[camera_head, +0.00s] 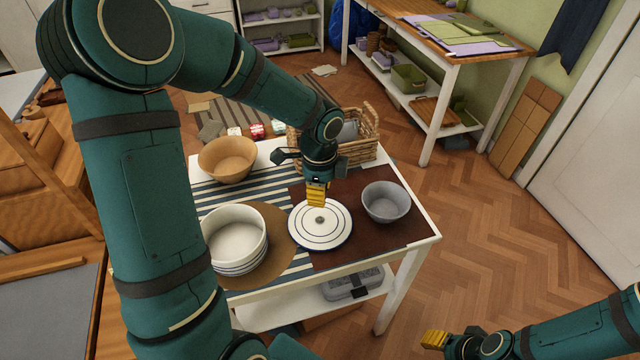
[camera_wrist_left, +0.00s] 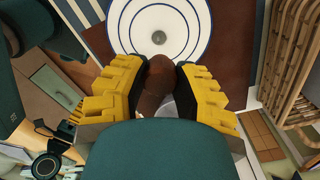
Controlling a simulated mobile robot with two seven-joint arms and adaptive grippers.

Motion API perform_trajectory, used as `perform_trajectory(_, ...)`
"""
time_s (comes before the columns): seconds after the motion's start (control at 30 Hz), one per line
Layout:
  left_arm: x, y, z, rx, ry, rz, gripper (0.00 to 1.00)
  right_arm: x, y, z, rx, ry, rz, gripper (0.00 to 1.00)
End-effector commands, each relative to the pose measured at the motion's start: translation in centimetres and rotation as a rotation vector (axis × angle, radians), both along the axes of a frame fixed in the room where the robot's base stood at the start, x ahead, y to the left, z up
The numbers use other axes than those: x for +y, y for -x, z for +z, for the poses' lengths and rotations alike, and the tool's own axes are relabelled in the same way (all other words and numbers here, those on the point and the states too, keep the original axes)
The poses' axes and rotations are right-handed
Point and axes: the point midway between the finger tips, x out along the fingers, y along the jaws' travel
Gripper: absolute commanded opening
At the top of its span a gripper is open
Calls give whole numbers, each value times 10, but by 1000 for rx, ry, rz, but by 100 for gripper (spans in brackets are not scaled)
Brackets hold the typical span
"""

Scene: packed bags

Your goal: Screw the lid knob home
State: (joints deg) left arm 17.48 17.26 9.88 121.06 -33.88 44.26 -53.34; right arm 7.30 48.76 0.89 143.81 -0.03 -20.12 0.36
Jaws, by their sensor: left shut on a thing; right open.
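The lid (camera_head: 341,233) is a white disc with dark blue rings, lying flat on a brown mat on the table. A small grey fitting (camera_head: 320,220) sits at its centre. My left gripper (camera_head: 317,194) is over the far part of the lid, its yellow fingers pointing down. In the left wrist view it (camera_wrist_left: 157,95) is shut on the brown lid knob (camera_wrist_left: 158,72). The knob is apart from the grey centre in that picture; the fingers hide it in the head view. My right gripper (camera_head: 436,340) is open and empty at the lower right, off the table.
A white pot (camera_head: 212,247) with blue bands stands left of the lid on a round tan mat (camera_head: 281,240). A grey bowl (camera_head: 386,202) is close on the lid's right. A wooden bowl (camera_head: 228,160) and a wicker basket (camera_head: 370,125) stand at the back.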

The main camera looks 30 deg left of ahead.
Motion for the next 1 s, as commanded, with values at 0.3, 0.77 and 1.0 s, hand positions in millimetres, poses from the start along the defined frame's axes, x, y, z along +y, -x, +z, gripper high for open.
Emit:
perform_trajectory(0.3, -1, 1, 0, 0, 1, -3, 10, 0, 0, 0, 0, 0, 0, 47)
perform_trajectory(0.77, -1, 1, -14, 1, 1, -4, 10, 0, 0, -8, 0, 0, 1, 47)
perform_trajectory(1.0, -1, 2, -35, 2, 2, -3, 10, 0, 0, -24, 1, -1, 4, 47)
